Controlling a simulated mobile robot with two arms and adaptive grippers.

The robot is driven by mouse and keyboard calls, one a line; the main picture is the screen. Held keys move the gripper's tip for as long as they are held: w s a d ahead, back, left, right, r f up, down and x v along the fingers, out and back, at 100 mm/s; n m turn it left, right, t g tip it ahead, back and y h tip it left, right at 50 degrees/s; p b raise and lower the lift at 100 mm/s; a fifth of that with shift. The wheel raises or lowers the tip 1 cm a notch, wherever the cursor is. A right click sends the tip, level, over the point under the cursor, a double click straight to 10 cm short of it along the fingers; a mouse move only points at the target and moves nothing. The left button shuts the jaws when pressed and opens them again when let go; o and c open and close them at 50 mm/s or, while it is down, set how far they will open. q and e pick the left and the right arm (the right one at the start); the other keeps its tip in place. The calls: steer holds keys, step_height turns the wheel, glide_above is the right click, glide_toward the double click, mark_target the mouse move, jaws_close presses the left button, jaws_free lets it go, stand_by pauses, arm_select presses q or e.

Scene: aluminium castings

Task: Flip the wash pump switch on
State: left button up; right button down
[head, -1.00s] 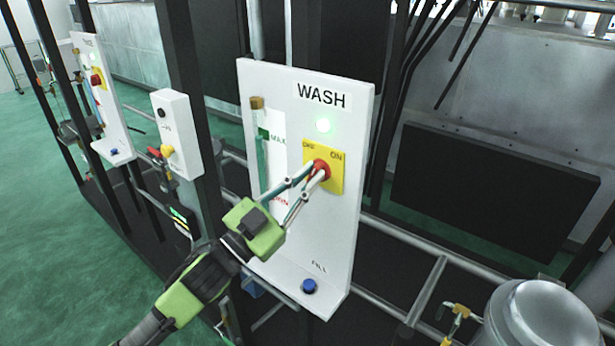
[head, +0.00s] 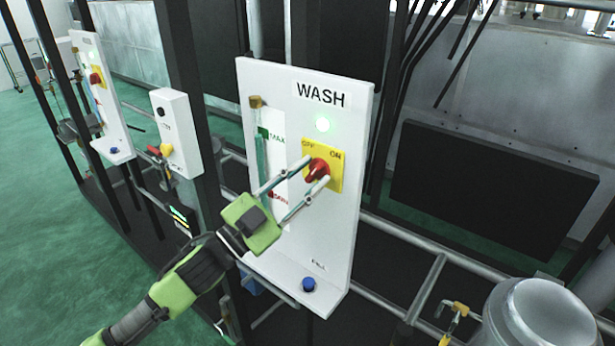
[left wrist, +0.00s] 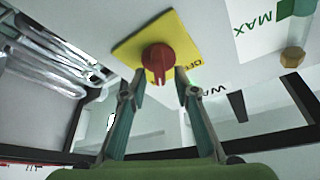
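The red rotary switch (head: 317,171) sits on a yellow plate (head: 336,180) marked OFF and ON, on the white WASH panel (head: 345,230). Its grip slants in the head view; which mark it points to is hard to tell. A round lamp (head: 323,125) above it glows green. My left gripper (head: 316,173) is open, its fingertips apart on either side of the switch. In the left wrist view, the red knob (left wrist: 158,58) shows just beyond the spread fingertips (left wrist: 160,76), with a gap on both sides. My right gripper is not in view.
A level tube (head: 262,155) with MAX and MIN marks stands left of the switch, and a blue FILL button (head: 308,285) sits below. A smaller white box (head: 177,130) and another panel (head: 100,95) stand to the left. A metal tank (head: 540,315) is at lower right.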

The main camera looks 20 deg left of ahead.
arm_select(q)
steer(key=shift+s+a+f, duration=0.2)
steer(key=shift+s+f, duration=0.05)
steer(key=shift+s, duration=0.1)
steer(key=v, duration=1.1)
